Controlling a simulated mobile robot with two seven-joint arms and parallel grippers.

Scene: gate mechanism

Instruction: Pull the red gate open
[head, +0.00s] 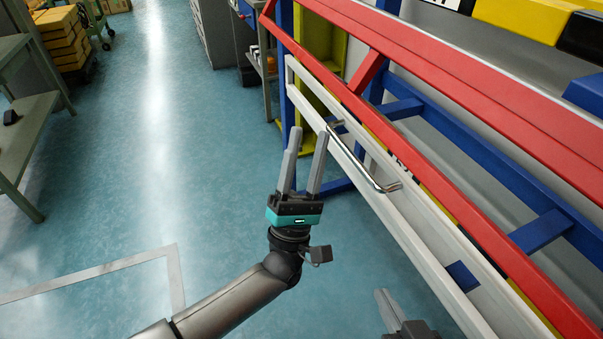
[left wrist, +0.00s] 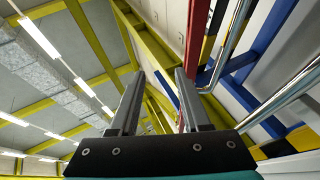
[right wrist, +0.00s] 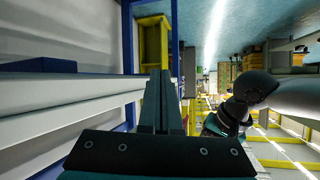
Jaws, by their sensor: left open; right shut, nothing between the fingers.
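The red gate (head: 450,88) runs diagonally down the right side of the head view, with a pale grey-white rail along its near side. A chrome bar handle (head: 362,164) is mounted on that rail. My left gripper (head: 309,140) is open and empty, its fingers pointing away from me. It is just left of the handle's far end and not around the bar. In the left wrist view, chrome bars (left wrist: 222,45) show right of the fingers. My right gripper (head: 384,302) is at the bottom edge, left of the rail. Its fingers (right wrist: 162,75) are shut and empty.
Blue framing (head: 470,150) stands behind the gate. A green workbench (head: 25,130) stands at the left, and a trolley with yellow boxes (head: 62,38) at the far left. A shelf unit stands beyond the gate's far end. The blue floor (head: 150,170) left of the gate is clear.

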